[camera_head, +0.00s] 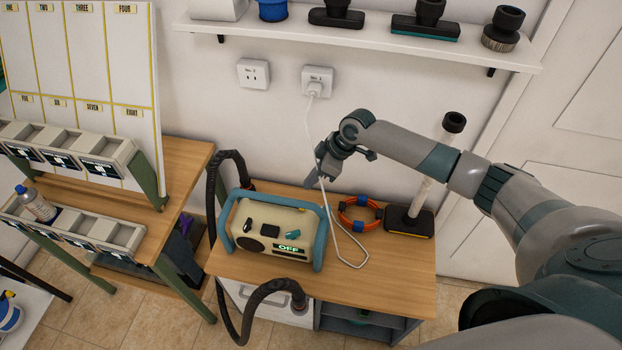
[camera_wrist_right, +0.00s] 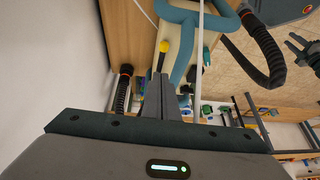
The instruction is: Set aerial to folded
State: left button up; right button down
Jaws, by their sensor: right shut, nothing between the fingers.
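The radio-like device (camera_head: 275,222) has a cream body, blue side handles and a display reading OFF. It stands on the wooden bench. In the right wrist view its body (camera_wrist_right: 183,42) is beyond my fingers, and a dark stem with a yellow tip (camera_wrist_right: 163,46), possibly the aerial, shows just past the fingertips. I cannot make out that stem in the head view. My right gripper (camera_head: 312,181) is shut and empty, pointing down above the device's back right corner; its fingers (camera_wrist_right: 168,85) show close up. A dark claw shape (camera_wrist_right: 300,50) may be my left gripper.
A white cord (camera_head: 309,125) runs from the wall socket (camera_head: 317,80) past my right gripper to the bench (camera_head: 384,275). An orange ring (camera_head: 360,212) and a floor-nozzle tool (camera_head: 408,220) lie right of the device. A black hose (camera_head: 228,157) rises at left.

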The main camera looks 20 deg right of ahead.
jog(key=shift+s+d+r, duration=0.15)
jog(key=shift+d+r, duration=0.1)
jog(key=shift+r, duration=0.2)
jog(key=shift+a, duration=0.1)
